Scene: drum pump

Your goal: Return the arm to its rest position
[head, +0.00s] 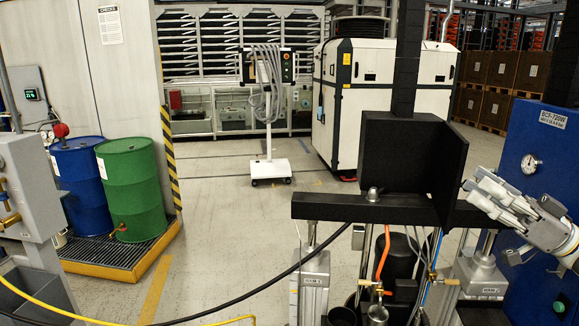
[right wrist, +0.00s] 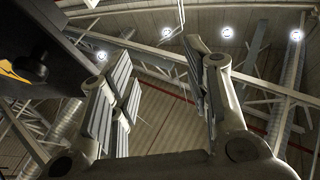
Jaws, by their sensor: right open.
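My right gripper (head: 482,196) is at the right side of the head view, just right of the black upright bracket (head: 455,170) of the pump stand. Its fingers point left towards the bracket; I cannot tell whether they touch it. In the right wrist view the two fingers (right wrist: 160,75) stand apart with nothing between them, against the ceiling. The black crossbeam (head: 335,208) of the stand carries a tall black column (head: 408,55). Below it are a dark pump body (head: 400,262) and orange and grey hoses. My left gripper is not in view.
A blue machine (head: 530,165) with a gauge stands close behind my right gripper. Blue (head: 80,185) and green (head: 133,185) drums stand on a yellow-edged spill pallet (head: 95,270) at left. A black cable crosses the front.

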